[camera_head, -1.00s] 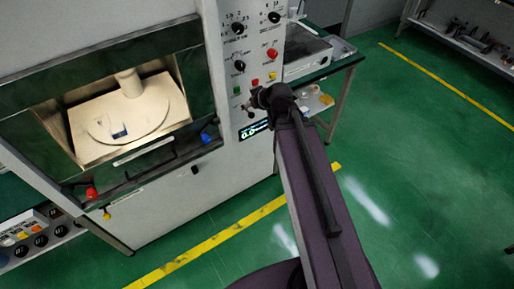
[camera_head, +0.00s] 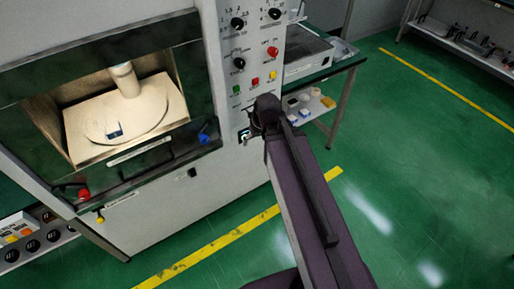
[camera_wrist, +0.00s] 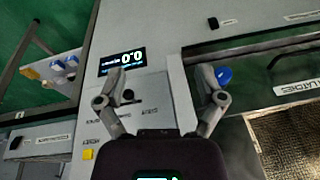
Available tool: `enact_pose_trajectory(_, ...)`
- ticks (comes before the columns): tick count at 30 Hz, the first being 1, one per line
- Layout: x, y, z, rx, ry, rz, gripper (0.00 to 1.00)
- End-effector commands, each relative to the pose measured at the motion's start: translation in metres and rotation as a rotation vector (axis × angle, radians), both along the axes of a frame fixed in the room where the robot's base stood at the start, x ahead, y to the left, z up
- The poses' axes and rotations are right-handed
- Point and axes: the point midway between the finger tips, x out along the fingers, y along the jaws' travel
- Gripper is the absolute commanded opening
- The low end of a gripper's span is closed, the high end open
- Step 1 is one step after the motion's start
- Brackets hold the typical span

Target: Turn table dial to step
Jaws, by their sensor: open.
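A small black knob (camera_wrist: 128,95) on the light grey control panel lies just below the lit display (camera_wrist: 122,61) in the wrist view. It looks like the table dial, but its labels are too blurred to read and its setting cannot be told. My gripper (camera_wrist: 160,74) is open and empty in front of the panel, its fingers wide apart. The knob shows between the fingers, close to the left one.
Upper panel knobs (camera_head: 238,64) and a red button (camera_head: 273,51) are above my wrist. The lit oven chamber (camera_head: 125,110) has a blue handle (camera_head: 204,138) at its right. A side table with a shelf (camera_head: 318,108) stands to the right. The green floor is open.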

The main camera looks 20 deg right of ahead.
Motion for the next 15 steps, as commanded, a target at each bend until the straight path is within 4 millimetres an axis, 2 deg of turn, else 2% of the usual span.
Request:
enact_pose_trajectory(6,-0.013,-0.003,-0.011,-0.036,0.074,-0.044,0.88)
enact_pose_trajectory(15,-0.016,-0.004,-0.012,-0.046,0.092,-0.057,0.88)
